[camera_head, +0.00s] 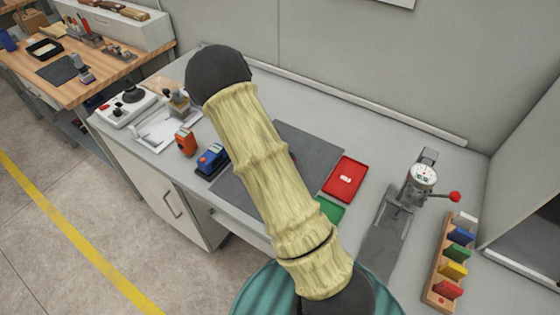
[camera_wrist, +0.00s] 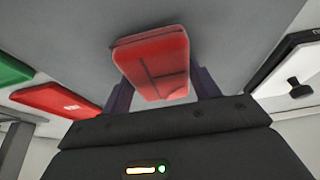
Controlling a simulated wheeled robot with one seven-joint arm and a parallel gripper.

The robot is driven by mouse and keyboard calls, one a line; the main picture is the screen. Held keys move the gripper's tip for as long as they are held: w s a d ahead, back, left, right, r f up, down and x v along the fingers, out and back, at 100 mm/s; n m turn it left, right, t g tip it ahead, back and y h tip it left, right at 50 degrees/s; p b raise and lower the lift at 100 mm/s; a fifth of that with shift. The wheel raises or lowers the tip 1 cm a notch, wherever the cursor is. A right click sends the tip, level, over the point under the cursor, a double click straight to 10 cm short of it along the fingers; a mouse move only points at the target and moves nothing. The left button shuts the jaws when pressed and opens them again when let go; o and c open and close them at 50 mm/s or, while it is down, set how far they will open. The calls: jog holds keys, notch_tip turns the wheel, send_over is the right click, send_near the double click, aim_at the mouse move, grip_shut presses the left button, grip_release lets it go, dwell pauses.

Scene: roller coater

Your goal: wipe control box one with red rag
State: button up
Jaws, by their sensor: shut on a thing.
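My gripper (camera_wrist: 162,78) shows in the wrist view with its two dark fingers on either side of a folded red rag (camera_wrist: 152,55), shut on it. The rag is over the grey bench surface. In the head view my sleeved arm hides the gripper and most or all of the rag. A white control box (camera_head: 125,105) with a black joystick and a red button stands at the bench's left end in the head view. A white box with a black knob (camera_wrist: 295,85), which may be this control box, shows at the right edge of the wrist view, apart from the rag.
A red tray (camera_head: 345,180) and a green tray (camera_head: 330,210) lie right of the dark mat (camera_head: 305,145). Orange (camera_head: 185,142) and blue (camera_head: 212,157) devices stand left of it. A dial gauge stand (camera_head: 422,178) and a wooden rack (camera_head: 447,262) stand at right.

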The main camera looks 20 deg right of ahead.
jog(key=shift+f, duration=0.3)
jog(key=o, duration=1.1)
jog(key=shift+a, duration=0.1)
jog(key=shift+c, duration=0.2)
jog(key=shift+r, duration=0.1)
jog(key=shift+r, duration=0.1)
jog(key=shift+r, duration=0.3)
jog(key=v, duration=1.6)
jog(key=shift+s+r, duration=0.25)
jog(key=shift+s, duration=0.15)
jog(key=shift+a, duration=0.15)
